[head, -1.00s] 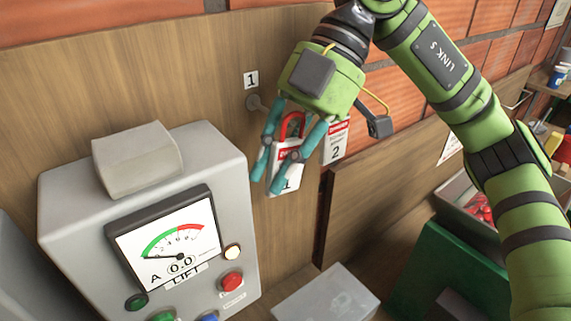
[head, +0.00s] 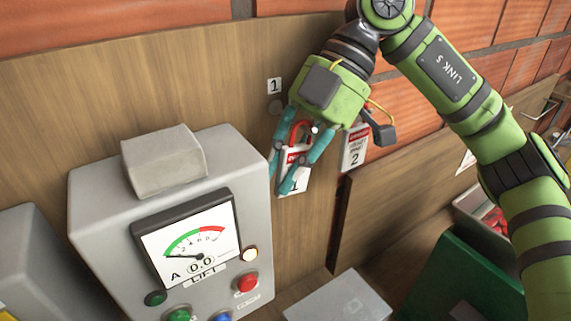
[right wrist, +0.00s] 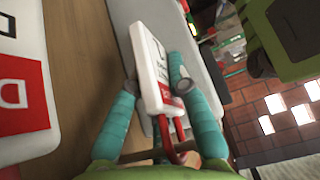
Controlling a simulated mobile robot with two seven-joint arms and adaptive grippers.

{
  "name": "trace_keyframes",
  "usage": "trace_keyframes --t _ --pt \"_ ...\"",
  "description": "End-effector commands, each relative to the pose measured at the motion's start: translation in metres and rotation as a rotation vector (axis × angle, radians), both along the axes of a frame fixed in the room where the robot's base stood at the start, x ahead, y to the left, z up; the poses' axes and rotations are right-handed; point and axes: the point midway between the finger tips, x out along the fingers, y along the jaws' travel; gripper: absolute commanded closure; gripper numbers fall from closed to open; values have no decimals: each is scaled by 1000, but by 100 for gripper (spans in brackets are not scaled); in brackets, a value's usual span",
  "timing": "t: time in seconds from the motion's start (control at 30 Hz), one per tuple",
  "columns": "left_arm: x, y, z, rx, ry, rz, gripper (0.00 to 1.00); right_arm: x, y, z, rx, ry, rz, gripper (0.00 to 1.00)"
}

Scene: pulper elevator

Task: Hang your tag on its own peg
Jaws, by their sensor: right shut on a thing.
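My right gripper (head: 297,165) is shut on a white and red tag (head: 293,182) marked 1, with a red loop at its top. The tag hangs between the teal fingers; the right wrist view shows its edge and red loop (right wrist: 150,70). The peg (head: 275,107) under the label 1 (head: 274,86) is on the wooden board, just up and left of the gripper. The loop is apart from this peg. A second tag (head: 355,148), marked 2, hangs to the right; the peg behind it is hidden. My left gripper is not in view.
A grey control box (head: 90,220) with a gauge and buttons stands in front of the board at left. A pale grey box (head: 340,300) and a green box (head: 465,270) lie below at right. The board around the peg is clear.

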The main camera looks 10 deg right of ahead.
Motion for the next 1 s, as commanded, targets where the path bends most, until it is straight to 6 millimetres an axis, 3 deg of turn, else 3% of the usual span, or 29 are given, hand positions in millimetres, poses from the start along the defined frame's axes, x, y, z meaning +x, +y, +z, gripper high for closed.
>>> trace_keyframes --t 0.2,0.23,0.27,0.3,0.67,1.0 --pt "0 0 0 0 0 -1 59 0 0 0 0 0 0 100" --pt "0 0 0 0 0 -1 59 0 0 0 0 0 0 70" --pt "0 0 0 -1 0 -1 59 0 0 0 0 0 0 58" --pt "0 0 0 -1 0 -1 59 0 0 0 0 0 0 55" --pt "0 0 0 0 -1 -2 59 0 -1 2 0 -1 -1 55" --pt "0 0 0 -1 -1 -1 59 11 -26 39 3 -4 -4 55"
